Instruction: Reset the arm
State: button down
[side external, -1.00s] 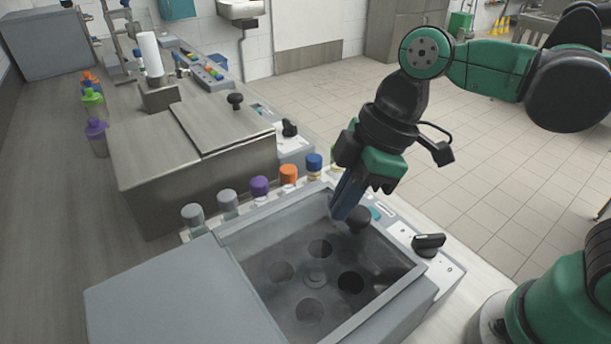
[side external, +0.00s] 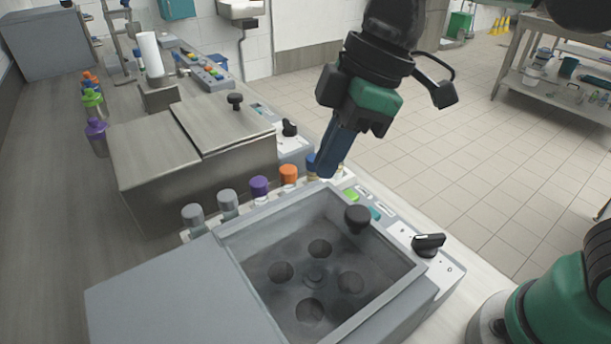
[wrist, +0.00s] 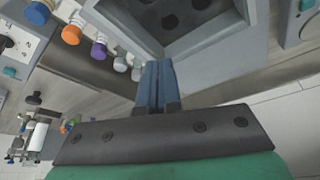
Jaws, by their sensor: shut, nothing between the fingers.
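My gripper (side external: 327,172) hangs above the back right corner of the open grey machine (side external: 240,232), pointing down and a little left. Its blue fingers are together with nothing between them. In the wrist view the fingers (wrist: 157,72) also lie side by side, over the edge of the machine. The black knob (side external: 357,218) of the machine stands below and to the right of the fingers, apart from them.
Several capped bottles, such as a purple one (side external: 259,187) and an orange one (side external: 289,175), stand behind the machine; a blue-capped one is partly hidden by my fingers. A steel box (side external: 190,150) stands behind them.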

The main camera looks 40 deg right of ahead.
jog(key=d+f+m+t+h, duration=0.1)
jog(key=d+f+m, duration=0.1)
jog(key=d+m, duration=0.2)
jog(key=w+d+f+m+t+h, duration=0.1)
jog(key=d+f+m+t, duration=0.1)
jog(key=d+m, duration=0.2)
jog(key=d+f+m+t+h, duration=0.1)
jog(key=d+f+m+t, duration=0.1)
jog(key=d, duration=0.4)
jog(key=shift+w+f+m+h, duration=0.3)
jog(key=shift+f+m, duration=0.25)
jog(key=shift+m, duration=0.65)
